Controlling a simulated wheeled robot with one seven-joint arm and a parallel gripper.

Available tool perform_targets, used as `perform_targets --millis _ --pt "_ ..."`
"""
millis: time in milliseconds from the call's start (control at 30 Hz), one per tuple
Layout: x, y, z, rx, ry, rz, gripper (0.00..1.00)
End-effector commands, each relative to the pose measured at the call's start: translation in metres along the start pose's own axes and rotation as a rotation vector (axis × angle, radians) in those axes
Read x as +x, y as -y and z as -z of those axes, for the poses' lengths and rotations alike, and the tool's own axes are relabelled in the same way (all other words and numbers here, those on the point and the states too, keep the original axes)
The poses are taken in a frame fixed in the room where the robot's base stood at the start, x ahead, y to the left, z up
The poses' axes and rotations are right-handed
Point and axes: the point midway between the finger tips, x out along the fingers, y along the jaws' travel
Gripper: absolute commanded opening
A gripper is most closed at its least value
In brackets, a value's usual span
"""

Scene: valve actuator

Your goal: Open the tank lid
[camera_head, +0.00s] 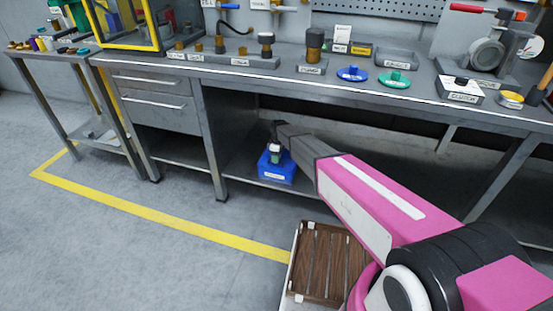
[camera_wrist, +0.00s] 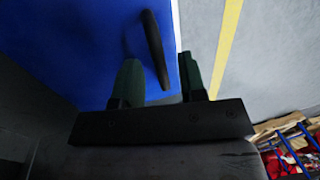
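The blue tank (camera_head: 284,177) with a white label stands under the workbench, on its low shelf. My arm reaches down to it, and my gripper (camera_head: 275,152) is at its top, small and partly hiding the lid. In the wrist view the blue lid (camera_wrist: 95,45) fills the upper left, with a dark curved handle (camera_wrist: 152,40) on it. My gripper (camera_wrist: 160,62) is open there, with its two greenish fingers apart. The handle's near end lies between the fingers, closer to the left one. I cannot tell whether either finger touches it. The lid looks closed.
The workbench (camera_head: 240,75) above carries several labelled parts, including a blue valve wheel (camera_head: 353,74) and a green one (camera_head: 395,80). Its drawer unit (camera_head: 158,108) is left of the tank. A wooden slatted crate (camera_head: 325,262) is in front. The grey floor at left is clear.

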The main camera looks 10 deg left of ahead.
Motion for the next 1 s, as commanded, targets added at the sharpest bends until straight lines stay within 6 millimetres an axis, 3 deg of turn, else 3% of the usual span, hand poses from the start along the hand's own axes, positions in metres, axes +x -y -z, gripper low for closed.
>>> perform_targets --millis 200,300,333,733,1000 --pt "0.0 0.0 0.0 0.0 0.0 0.0 0.38" --pt "0.0 0.0 0.0 0.0 0.0 0.0 0.06" --pt "0.0 0.0 0.0 0.0 0.0 0.0 0.0" --pt "-0.006 -0.003 0.0 0.0 0.0 0.038 0.0" --pt "-0.032 -0.009 0.0 0.001 -0.001 0.138 0.0"
